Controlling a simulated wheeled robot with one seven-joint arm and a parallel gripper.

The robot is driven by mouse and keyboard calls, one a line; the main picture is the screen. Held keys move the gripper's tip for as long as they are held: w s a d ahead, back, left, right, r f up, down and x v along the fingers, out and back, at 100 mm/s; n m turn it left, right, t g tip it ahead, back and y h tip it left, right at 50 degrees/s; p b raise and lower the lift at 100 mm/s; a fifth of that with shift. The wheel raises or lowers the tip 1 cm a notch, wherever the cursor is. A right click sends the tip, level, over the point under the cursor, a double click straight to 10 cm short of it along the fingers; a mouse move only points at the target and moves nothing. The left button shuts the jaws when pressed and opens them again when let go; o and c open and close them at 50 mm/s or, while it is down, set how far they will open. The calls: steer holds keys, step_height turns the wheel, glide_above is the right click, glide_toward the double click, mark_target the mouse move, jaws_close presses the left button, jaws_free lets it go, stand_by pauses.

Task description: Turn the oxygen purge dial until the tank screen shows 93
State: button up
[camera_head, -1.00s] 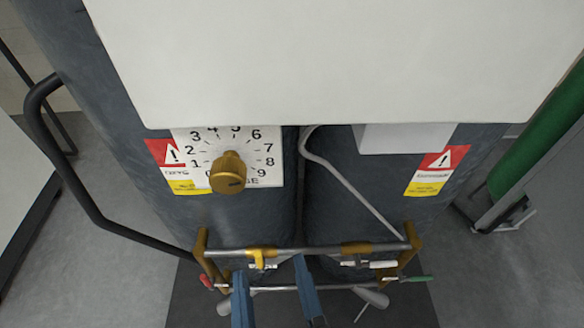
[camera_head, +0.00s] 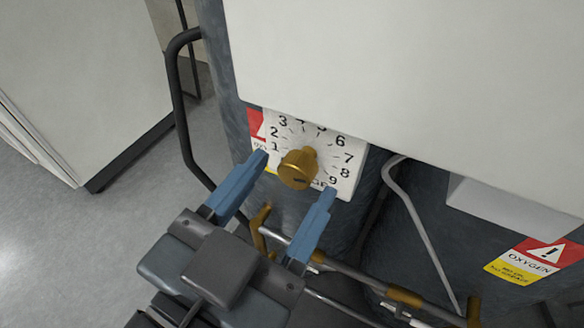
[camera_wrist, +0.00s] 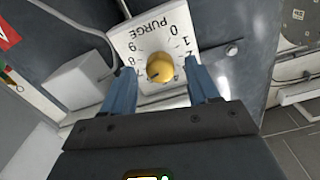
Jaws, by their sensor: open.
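The oxygen purge dial (camera_head: 298,168) is a brass knob on a white numbered plate (camera_head: 345,172) on the dark tank front. My gripper (camera_head: 293,174) is open, with its blue fingers apart on the left and right of the knob in the head view. In the wrist view the dial (camera_wrist: 160,67) shows between and just beyond the fingertips of my gripper (camera_wrist: 163,82). The plate (camera_wrist: 132,42) appears upside down there, with the word PURGE readable. I cannot tell whether a finger touches the knob. No tank screen reading shows in either current view.
A large white panel (camera_head: 400,80) overhangs the dial plate. A black handle bar (camera_head: 183,110) stands at the left. A pipe rail with brass fittings (camera_head: 405,296) runs below. A grey hose (camera_head: 415,215) and an oxygen warning label (camera_head: 528,258) are at the right. Floor is clear at left.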

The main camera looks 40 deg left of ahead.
steer(key=shift+x, duration=0.9)
steer(key=shift+c, duration=0.2)
steer(key=c, duration=1)
steer(key=shift+n, duration=0.3)
steer(key=n+p, duration=0.3)
steer(key=n, duration=0.2)
steer(key=shift+r+n, duration=0.1)
steer(key=shift+n, duration=0.2)
steer(key=n+p, duration=0.3)
steer(key=n, duration=0.2)
steer(key=shift+p, duration=0.35)
steer(key=shift+n, duration=0.4)
